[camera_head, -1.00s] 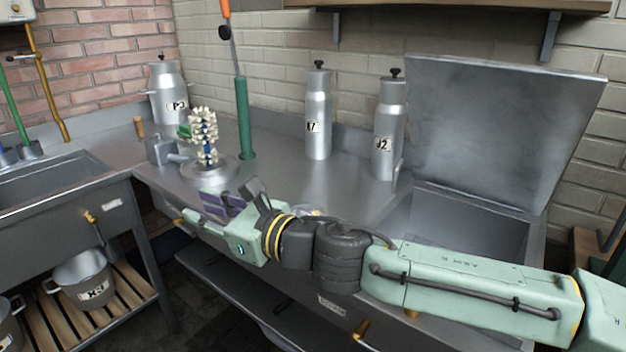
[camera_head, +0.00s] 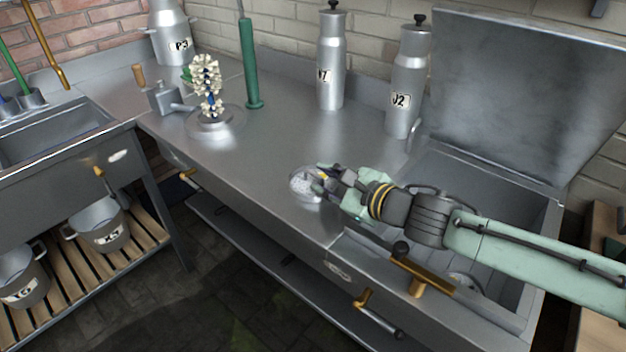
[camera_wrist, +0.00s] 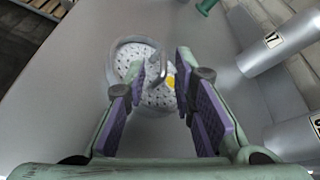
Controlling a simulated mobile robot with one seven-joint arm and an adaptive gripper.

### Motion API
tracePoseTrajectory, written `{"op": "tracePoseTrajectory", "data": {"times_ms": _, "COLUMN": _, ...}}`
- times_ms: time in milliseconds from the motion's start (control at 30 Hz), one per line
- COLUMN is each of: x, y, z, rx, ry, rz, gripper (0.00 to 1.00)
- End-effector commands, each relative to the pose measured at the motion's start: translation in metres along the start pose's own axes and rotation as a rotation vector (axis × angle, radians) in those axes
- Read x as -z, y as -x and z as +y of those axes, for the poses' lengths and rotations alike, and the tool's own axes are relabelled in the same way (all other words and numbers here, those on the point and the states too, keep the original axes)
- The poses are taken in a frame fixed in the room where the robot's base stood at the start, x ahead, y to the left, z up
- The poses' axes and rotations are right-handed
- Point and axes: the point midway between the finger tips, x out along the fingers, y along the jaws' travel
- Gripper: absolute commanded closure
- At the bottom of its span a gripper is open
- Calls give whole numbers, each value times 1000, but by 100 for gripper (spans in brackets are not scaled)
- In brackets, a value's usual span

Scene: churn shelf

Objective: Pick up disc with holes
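The disc with holes (camera_head: 304,185) is a round, pale metal plate. It lies on the steel counter (camera_head: 275,150), left of the open basin. In the wrist view the disc (camera_wrist: 130,62) shows many small holes, a raised bent metal handle at its middle and a yellow mark. My gripper (camera_head: 325,181) is at the disc's right side in the head view. In the wrist view my gripper (camera_wrist: 166,75) is open, its purple-padded fingers apart, with the handle and part of the disc showing between them. I cannot tell whether the fingers touch it.
Metal canisters V7 (camera_head: 330,62) and J2 (camera_head: 408,85) stand behind. A raised steel lid (camera_head: 530,95) is above the basin (camera_head: 500,195) at right. A pale stacked piece on a round base (camera_head: 215,124) and a green tube (camera_head: 249,65) stand left. The counter's middle is clear.

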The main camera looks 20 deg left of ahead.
Motion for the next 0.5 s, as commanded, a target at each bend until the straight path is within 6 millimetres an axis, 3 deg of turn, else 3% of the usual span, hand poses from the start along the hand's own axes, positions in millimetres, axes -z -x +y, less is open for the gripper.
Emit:
{"op": "tracePoseTrajectory", "data": {"times_ms": 200, "x": -3, "y": -25, "z": 0, "rx": 0, "ry": -2, "rz": -3, "gripper": 76}}
{"op": "tracePoseTrajectory", "data": {"times_ms": 500, "x": -1, "y": -30, "z": 1, "rx": 0, "ry": 0, "rz": 1, "gripper": 76}}
